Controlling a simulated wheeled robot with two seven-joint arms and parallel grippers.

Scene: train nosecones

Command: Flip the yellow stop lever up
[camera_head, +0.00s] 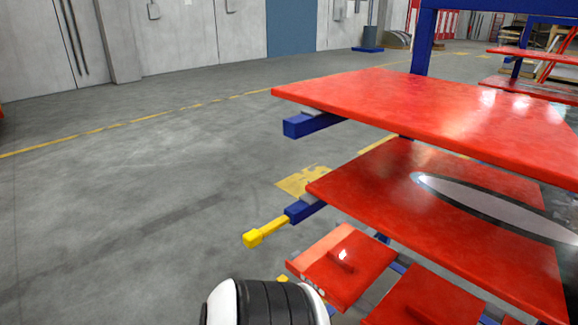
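The yellow stop lever (265,233) sticks out to the left from the end of a blue beam (304,211) under the middle red shelf (375,186). It lies roughly in line with the beam, not upright, with a blocky yellow head at its outer end. Neither of my grippers shows in the head view. A white and black rounded part of my own arm is at the bottom edge, below the lever and apart from it in the picture. I cannot tell which arm it belongs to.
A large red top shelf (430,107) overhangs above, with another blue beam end (312,124) below its left corner. Lower red panels (342,264) sit below and right of the lever. A long grey-white piece (500,206) lies on the middle shelf. The grey floor at left is clear.

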